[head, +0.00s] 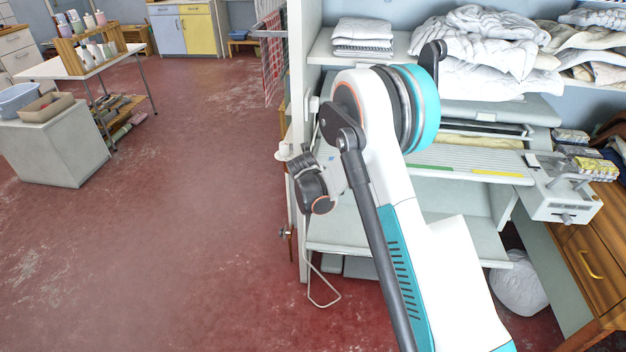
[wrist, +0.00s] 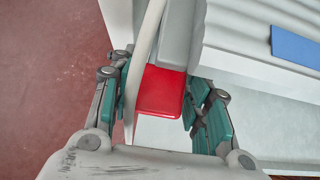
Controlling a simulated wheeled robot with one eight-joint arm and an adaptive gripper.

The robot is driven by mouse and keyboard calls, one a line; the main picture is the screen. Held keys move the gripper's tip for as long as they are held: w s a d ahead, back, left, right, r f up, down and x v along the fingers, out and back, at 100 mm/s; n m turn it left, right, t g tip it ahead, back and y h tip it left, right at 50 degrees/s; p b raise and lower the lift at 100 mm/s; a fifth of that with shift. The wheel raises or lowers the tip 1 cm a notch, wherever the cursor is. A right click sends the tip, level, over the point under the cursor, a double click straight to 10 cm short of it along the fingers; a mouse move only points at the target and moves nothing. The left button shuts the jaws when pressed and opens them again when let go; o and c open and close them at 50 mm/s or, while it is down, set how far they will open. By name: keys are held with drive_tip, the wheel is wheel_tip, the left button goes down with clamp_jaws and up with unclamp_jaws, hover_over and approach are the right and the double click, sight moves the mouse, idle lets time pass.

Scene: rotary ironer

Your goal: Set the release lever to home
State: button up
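A red, flat-faced piece (wrist: 162,92) on the end of a pale grey block shows in the wrist view; it looks like the release lever's handle, but I cannot be sure. My gripper (wrist: 160,76) is open, with one teal-padded finger on each side of the red piece. A pale curved strip passes between the left finger and the red piece. I cannot tell whether either finger touches the red piece. In the head view my arm covers much of the ironer's left side, and the red piece does not show there.
The ironer's pale ribbed board (head: 470,166) carries green and yellow strips. A white side panel (head: 300,75) stands close to my gripper. Folded linen (head: 362,35) lies on the shelf above. A wooden drawer unit (head: 592,262) stands at right.

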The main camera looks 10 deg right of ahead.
idle(0.3)
drive_tip(key=v, duration=1.2)
